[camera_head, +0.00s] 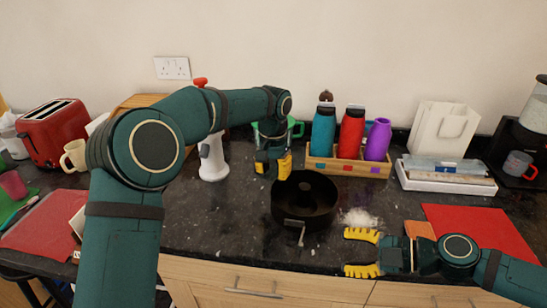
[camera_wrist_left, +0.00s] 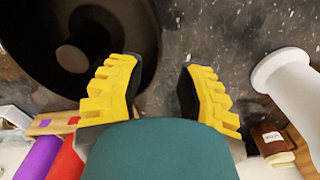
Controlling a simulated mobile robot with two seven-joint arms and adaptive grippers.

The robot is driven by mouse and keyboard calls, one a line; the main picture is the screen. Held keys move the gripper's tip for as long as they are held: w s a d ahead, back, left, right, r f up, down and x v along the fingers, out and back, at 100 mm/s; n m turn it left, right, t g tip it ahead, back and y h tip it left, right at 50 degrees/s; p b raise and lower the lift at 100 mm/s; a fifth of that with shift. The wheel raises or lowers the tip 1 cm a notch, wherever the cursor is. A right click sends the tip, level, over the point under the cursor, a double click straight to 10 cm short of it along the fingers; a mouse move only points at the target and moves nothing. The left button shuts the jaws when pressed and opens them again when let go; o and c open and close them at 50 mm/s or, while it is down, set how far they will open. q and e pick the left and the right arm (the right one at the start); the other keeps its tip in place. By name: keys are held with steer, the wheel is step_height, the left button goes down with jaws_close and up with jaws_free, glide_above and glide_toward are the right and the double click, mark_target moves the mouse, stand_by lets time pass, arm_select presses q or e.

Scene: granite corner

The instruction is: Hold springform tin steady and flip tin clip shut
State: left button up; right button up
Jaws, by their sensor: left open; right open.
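The springform tin (camera_head: 304,214) is a dark round tin standing on the black speckled worktop, near the middle of the head view. Its light metal clip (camera_head: 299,232) sticks out at the front wall. My left gripper (camera_head: 274,164) is open and empty, pointing down at the tin's back left rim. In the left wrist view the tin (camera_wrist_left: 70,45) fills the upper left, with the left gripper (camera_wrist_left: 158,85) beside its wall; I cannot tell if a finger touches it. My right gripper (camera_head: 362,252) is open and empty, right of the tin near the worktop's front edge, apart from the clip.
A white spill (camera_head: 358,217) lies right of the tin. A wooden rack (camera_head: 347,167) with teal, red and purple bottles stands behind. A white device (camera_head: 213,160) stands at the left. A red mat (camera_head: 482,230) lies at the right. The worktop left of the tin is clear.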

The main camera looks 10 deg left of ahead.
mark_target(274, 199)
arm_select(q)
step_height(274, 199, down, 8)
stand_by(0.4)
steer(key=shift+o, duration=0.4)
jaws_close()
arm_select(e)
steer(key=shift+o, duration=0.3)
